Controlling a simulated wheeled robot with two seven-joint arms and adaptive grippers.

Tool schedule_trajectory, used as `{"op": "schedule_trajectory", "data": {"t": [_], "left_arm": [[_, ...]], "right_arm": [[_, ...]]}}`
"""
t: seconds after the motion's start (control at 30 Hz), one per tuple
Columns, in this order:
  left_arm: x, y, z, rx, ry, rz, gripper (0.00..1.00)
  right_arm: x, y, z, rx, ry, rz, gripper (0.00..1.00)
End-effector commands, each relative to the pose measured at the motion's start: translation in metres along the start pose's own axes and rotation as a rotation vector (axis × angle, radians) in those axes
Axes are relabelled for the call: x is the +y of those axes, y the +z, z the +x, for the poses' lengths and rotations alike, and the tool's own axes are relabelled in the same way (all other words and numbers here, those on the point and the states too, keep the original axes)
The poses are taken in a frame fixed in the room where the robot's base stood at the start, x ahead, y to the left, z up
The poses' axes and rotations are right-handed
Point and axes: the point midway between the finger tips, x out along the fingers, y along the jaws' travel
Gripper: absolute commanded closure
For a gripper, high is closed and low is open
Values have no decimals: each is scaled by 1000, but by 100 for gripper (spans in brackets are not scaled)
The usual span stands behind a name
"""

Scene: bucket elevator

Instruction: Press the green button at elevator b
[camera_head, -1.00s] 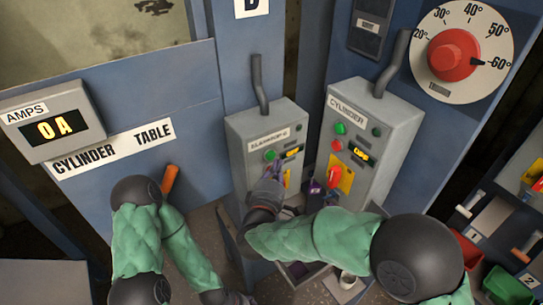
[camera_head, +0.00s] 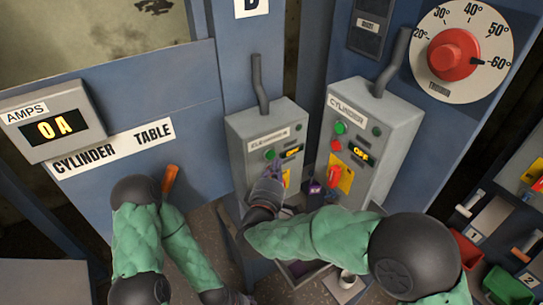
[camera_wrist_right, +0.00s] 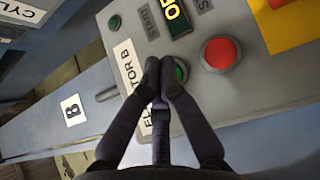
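The grey elevator control box (camera_head: 255,135) stands left of the cylinder box. Its label reads ELEVATOR B in the right wrist view, partly covered by my fingers. A green button (camera_head: 270,155) sits on its face; in the right wrist view this green button (camera_wrist_right: 181,70) is partly hidden behind my fingertips. My right gripper (camera_head: 272,170) has its fingertips together, just in front of or at the button; I cannot tell if they touch. In the right wrist view the gripper (camera_wrist_right: 158,66) looks shut and empty. My left gripper (camera_head: 238,297) is low at the bottom edge, mostly hidden.
A red button (camera_wrist_right: 220,53) and a second green light or button (camera_wrist_right: 114,22) are close by on the box. The cylinder box (camera_head: 388,115) stands to the right with its own buttons. A red dial (camera_head: 454,55) is at upper right.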

Motion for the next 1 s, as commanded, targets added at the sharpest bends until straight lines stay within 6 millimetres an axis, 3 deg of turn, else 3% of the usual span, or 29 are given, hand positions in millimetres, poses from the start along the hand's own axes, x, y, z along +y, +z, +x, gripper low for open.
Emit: {"op": "schedule_trajectory", "data": {"t": [1.0], "left_arm": [[3,0,-8,0,0,0,32]], "right_arm": [[0,-6,6,0,0,0,100]]}}
